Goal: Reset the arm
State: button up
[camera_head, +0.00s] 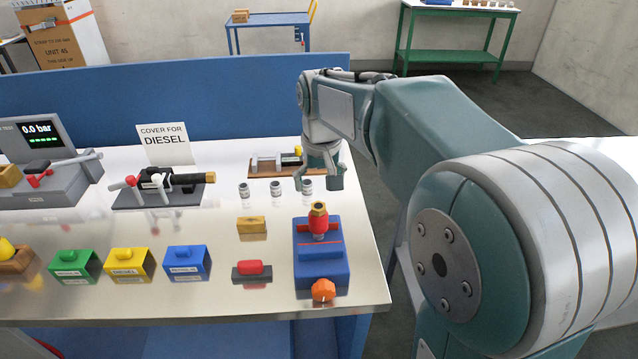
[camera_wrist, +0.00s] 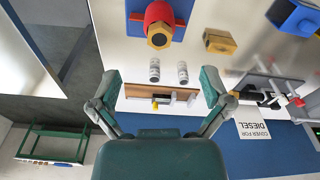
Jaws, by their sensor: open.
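My gripper (camera_head: 322,178) is above the right part of the bench, its fingers pointing down. In the wrist view my gripper (camera_wrist: 158,92) has its two fingers spread wide with nothing between them. Beyond the fingers lie small pale cylinders (camera_wrist: 154,70) and a brown wooden block with a pale part (camera_wrist: 160,95). In the head view the small cylinders (camera_head: 244,190) stand on the bench just left of and below my gripper. One of them is close to the fingers; I cannot tell whether they touch.
A blue block with a red and brass fitting (camera_head: 320,250) stands at the front right of the bench (camera_head: 210,220). Green (camera_head: 75,264), yellow (camera_head: 130,262) and blue (camera_head: 187,262) covers stand in front. A black nozzle (camera_head: 160,182) sits behind them. A blue panel (camera_head: 180,100) closes the back.

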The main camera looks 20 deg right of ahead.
jog(key=s+t, duration=0.4)
jog(key=s, duration=1.8)
